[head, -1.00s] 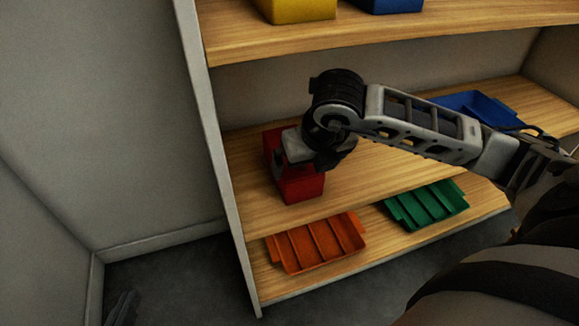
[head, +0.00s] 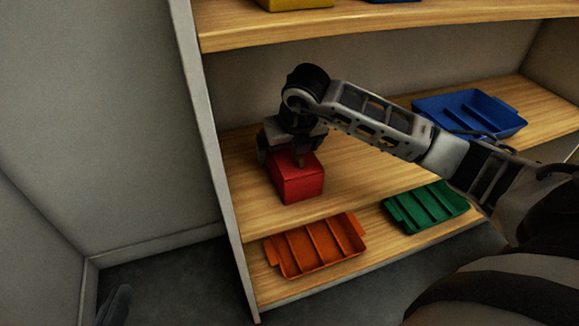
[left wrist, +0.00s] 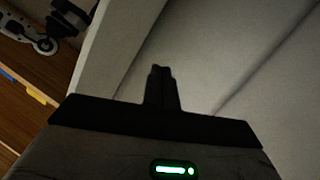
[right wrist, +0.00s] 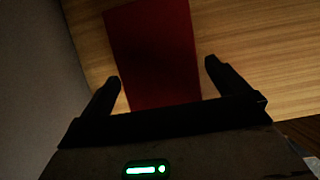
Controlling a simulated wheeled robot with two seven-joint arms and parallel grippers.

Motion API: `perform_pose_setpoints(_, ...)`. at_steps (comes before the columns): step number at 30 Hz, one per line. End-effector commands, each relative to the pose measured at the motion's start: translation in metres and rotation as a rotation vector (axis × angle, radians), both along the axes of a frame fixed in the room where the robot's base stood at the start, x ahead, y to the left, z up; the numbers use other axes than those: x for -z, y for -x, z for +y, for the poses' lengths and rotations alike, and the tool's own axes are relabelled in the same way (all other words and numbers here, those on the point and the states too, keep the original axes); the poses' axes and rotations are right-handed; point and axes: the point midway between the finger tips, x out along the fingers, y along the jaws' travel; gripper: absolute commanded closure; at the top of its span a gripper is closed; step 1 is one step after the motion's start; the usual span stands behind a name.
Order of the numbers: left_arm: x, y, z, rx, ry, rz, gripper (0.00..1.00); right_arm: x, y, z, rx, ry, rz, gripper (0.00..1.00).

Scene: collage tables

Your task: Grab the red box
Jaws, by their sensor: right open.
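The red box (head: 299,184) sits on the middle wooden shelf near its left end. My right gripper (head: 292,158) is over the back part of the box and hides that part in the head view. In the right wrist view the open fingers (right wrist: 160,78) point at the red box (right wrist: 152,50), which lies ahead and between them. I cannot tell whether they touch it. My left gripper (head: 116,304) is low at the left, away from the shelves. In the left wrist view its fingers (left wrist: 160,72) are together, with nothing seen between them.
An orange tray (head: 316,246) and a green tray (head: 426,207) lie on the lower shelf. A blue bin (head: 470,113) stands on the middle shelf at right. The shelf's left side panel (head: 208,130) is close to the red box. The upper shelf (head: 400,20) hangs above.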

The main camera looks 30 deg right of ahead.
Motion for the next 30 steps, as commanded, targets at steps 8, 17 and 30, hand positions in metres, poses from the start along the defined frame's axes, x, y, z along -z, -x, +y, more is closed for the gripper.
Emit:
perform_pose_setpoints(8, -0.003, 0.000, 0.000, -0.003, 0.006, -0.004, 1.00, -0.001, 0.000, 0.000, 0.000, 0.000, 0.000, 0.36)
perform_pose_setpoints(17, 0.000, 0.000, -0.001, -0.002, 0.002, 0.002, 1.00, -0.001, 0.000, 0.000, 0.000, 0.000, -0.001, 0.59)
perform_pose_setpoints(30, -0.002, 0.000, 0.003, -0.004, -0.068, 0.005, 1.00, -0.039, 0.000, 0.000, 0.001, 0.001, -0.004, 0.59)
